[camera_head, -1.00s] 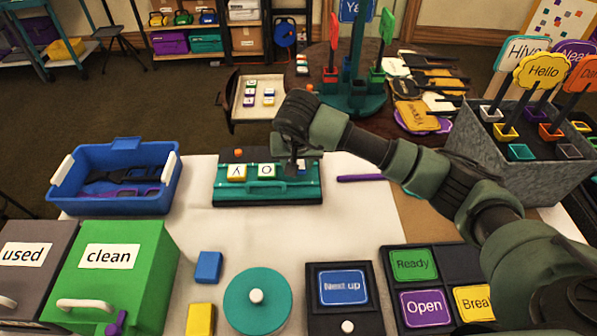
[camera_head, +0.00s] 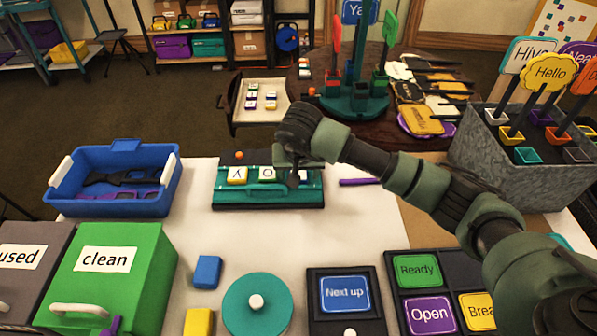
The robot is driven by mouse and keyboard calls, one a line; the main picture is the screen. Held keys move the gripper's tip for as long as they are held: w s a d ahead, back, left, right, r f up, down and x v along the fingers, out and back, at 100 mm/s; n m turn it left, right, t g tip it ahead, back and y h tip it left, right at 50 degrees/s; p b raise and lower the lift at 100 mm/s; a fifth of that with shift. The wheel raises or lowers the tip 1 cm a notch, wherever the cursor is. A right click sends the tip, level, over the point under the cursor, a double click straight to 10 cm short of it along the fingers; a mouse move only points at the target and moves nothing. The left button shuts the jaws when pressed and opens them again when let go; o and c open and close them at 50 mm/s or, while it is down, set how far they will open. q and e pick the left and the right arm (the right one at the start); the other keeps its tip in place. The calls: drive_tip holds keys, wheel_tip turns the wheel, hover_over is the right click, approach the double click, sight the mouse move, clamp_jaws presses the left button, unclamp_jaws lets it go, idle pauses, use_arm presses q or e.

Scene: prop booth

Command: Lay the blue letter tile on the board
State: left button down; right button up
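The teal board (camera_head: 235,199) lies on the white table covering, with a yellow-edged letter tile (camera_head: 237,175) and a green-edged letter tile (camera_head: 267,174) on it. A pale tile with a bluish edge (camera_head: 304,174) shows at the board's right part, mostly hidden behind my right gripper (camera_head: 293,180). My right gripper points down over that spot. Its fingers are dark and small, so I cannot tell whether they are shut on the tile or apart from it. My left gripper is not in view.
A blue bin (camera_head: 115,206) stands left of the board. A purple stick (camera_head: 360,181) lies to its right. Blue (camera_head: 208,271) and yellow (camera_head: 199,321) blocks, a teal round lid (camera_head: 240,303) and a "Next up" sign (camera_head: 344,293) stand in front. White surface before the board is clear.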

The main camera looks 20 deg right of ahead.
drive_tip(key=p+v, duration=0.7)
drive_tip(key=v, duration=0.5)
drive_tip(key=shift+p, duration=0.3)
drive_tip(key=shift+s, duration=0.1)
